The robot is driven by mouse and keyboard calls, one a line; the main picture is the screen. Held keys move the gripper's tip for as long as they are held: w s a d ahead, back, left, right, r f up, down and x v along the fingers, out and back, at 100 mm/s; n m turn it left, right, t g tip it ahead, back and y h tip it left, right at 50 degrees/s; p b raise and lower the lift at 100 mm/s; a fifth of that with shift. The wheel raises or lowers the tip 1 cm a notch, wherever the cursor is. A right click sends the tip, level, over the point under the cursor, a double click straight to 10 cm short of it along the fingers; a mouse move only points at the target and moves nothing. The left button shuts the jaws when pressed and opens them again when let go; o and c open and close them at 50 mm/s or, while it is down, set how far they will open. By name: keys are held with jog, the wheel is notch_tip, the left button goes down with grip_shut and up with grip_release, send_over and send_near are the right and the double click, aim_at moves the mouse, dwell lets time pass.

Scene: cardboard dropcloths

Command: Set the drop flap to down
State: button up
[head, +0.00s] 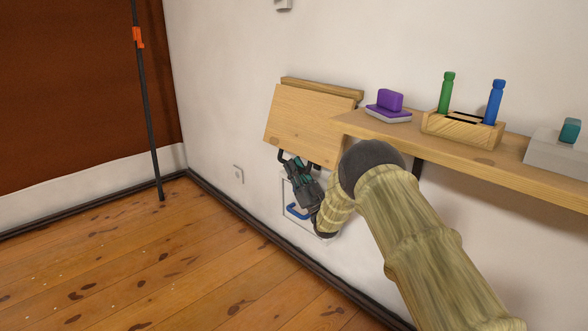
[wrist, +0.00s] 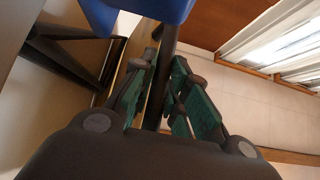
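The drop flap (head: 308,122) is a light wooden panel. It slants outward below a wooden rail (head: 325,89) on the wall, left of the shelf. My gripper (head: 297,164) is just under the flap's lower edge, pointing up. In the wrist view its two green-padded fingers (wrist: 166,75) stand apart, with a dark bar (wrist: 160,85) between them. Whether the pads touch the bar is unclear. A wooden edge (wrist: 133,75) shows behind the left finger. A blue part (wrist: 150,8) crosses the top of the wrist view.
A shelf (head: 481,160) to the right bears a purple item (head: 389,101), a wooden holder (head: 462,128) with green and blue pegs, and a grey box (head: 558,152). A blue handle (head: 297,212) is low on the wall beside my gripper. The floor at left is open.

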jog(key=o, duration=0.3)
jog(key=shift+o, duration=0.2)
